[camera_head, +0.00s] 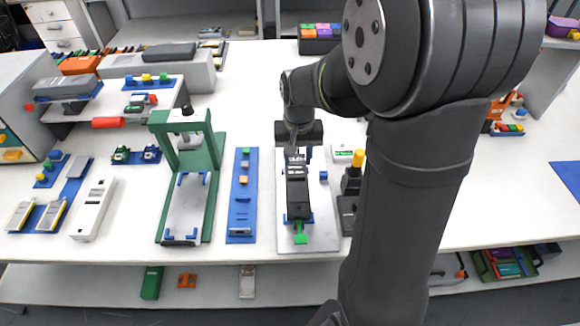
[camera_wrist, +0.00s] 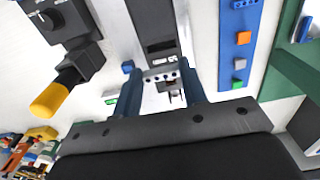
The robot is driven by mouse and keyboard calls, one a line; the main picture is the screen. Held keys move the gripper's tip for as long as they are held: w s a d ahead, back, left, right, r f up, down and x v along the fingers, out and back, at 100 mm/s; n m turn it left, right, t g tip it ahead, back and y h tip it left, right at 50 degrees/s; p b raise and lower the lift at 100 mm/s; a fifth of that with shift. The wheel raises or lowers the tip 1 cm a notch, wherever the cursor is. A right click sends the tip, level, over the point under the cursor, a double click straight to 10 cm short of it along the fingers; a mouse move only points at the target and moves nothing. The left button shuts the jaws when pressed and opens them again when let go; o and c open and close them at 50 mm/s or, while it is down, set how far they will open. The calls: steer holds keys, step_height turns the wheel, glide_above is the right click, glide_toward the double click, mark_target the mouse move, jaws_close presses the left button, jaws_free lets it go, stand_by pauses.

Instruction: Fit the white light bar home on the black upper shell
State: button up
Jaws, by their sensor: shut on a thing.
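The black upper shell (camera_head: 298,195) lies lengthwise on a light grey plate in the head view. Its far end also shows at the top of the wrist view (camera_wrist: 158,28). My gripper (camera_head: 295,150) is at the shell's far end, pointing down. In the head view the bar is mostly hidden by my gripper.
A green clamp on the shell's plate (camera_head: 300,237) is at the near end. A black device with a yellow knob (camera_head: 357,158) stands close on the right. A blue strip with small blocks (camera_head: 242,205) and a green press frame (camera_head: 207,200) stand on the left.

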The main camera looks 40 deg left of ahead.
mark_target(296, 183)
steer(key=shift+f, duration=2.9)
steer(key=shift+f, duration=0.6)
steer(key=shift+r, duration=0.3)
steer(key=shift+f, duration=0.2)
stand_by(1.7)
steer(key=shift+r, duration=0.2)
steer(key=shift+f, duration=0.35)
stand_by(1.7)
